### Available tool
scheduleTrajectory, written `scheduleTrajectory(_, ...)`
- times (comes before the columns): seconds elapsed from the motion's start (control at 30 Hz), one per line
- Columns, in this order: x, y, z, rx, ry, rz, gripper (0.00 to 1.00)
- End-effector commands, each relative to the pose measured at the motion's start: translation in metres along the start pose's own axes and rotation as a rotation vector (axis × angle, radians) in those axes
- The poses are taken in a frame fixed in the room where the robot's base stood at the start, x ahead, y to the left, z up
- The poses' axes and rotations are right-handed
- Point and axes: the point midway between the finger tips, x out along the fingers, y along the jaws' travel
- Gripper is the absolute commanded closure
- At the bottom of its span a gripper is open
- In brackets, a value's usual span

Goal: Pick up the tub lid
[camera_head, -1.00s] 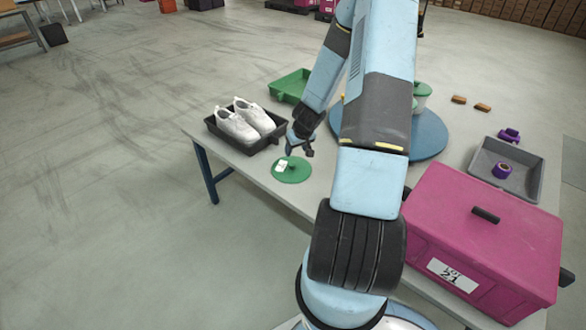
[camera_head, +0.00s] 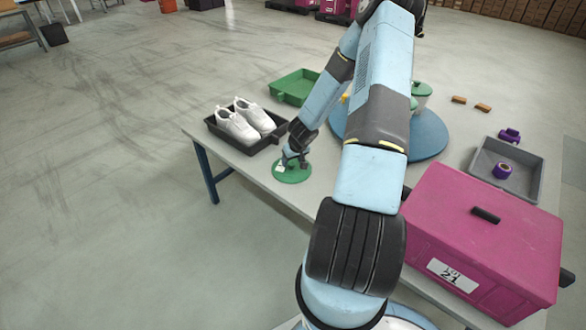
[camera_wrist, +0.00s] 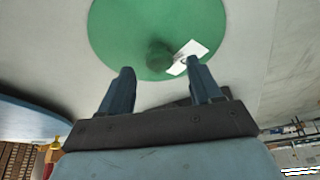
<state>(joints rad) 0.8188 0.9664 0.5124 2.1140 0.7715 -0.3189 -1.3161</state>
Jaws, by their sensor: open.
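The tub lid (camera_head: 299,174) is a round green disc with a small knob and a white tag. It lies flat on the grey table near its left edge. It also shows in the wrist view (camera_wrist: 120,35), with its knob (camera_wrist: 159,54) just ahead of the fingertips, roughly between their lines. My gripper (camera_head: 293,158) is over the lid with its fingers apart and nothing between them. In the wrist view my gripper (camera_wrist: 161,76) is open, and its right finger overlaps the tag's edge. I cannot tell whether a finger touches the lid.
A black tray (camera_head: 268,141) with white shoes stands just behind the lid. A green tray (camera_head: 285,97), a blue round plate (camera_head: 430,140) and a grey tray (camera_head: 530,183) lie farther back and right. A pink box (camera_head: 490,240) stands at the front right.

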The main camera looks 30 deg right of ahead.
Motion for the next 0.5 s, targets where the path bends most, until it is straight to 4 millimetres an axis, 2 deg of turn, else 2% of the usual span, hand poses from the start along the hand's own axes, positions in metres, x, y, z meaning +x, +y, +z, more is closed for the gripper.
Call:
scheduleTrajectory(0.2, 0.019, 0.000, 0.000, 0.000, 0.000, -0.001, 0.36)
scheduleTrajectory(0.5, 0.022, 0.000, 0.000, 0.000, 0.001, 0.000, 0.36)
